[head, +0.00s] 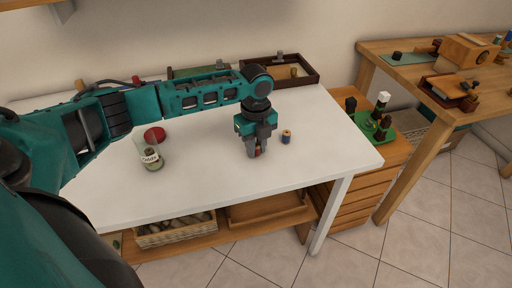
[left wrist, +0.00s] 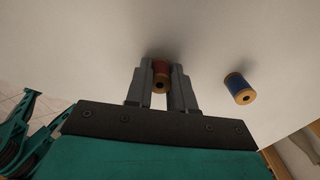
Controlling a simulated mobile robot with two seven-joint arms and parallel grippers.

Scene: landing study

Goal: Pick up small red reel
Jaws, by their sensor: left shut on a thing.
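The small red reel (left wrist: 160,72) is a wooden spool with red thread. In the left wrist view it sits between the two fingers of my left gripper (left wrist: 160,90), which is shut on it. In the head view my left gripper (head: 255,152) points down over the white table, and a bit of the red reel (head: 258,152) shows between the fingertips. The fingers hide most of it, and I cannot tell whether it touches the table. My right gripper is not in view.
A blue reel (head: 286,137) stands just right of the gripper, apart from it, and also shows in the left wrist view (left wrist: 238,88). A labelled glass jar (head: 151,158) and a red round thing (head: 155,134) are at left. A dark tray (head: 309,80) is at the back. The table's front is clear.

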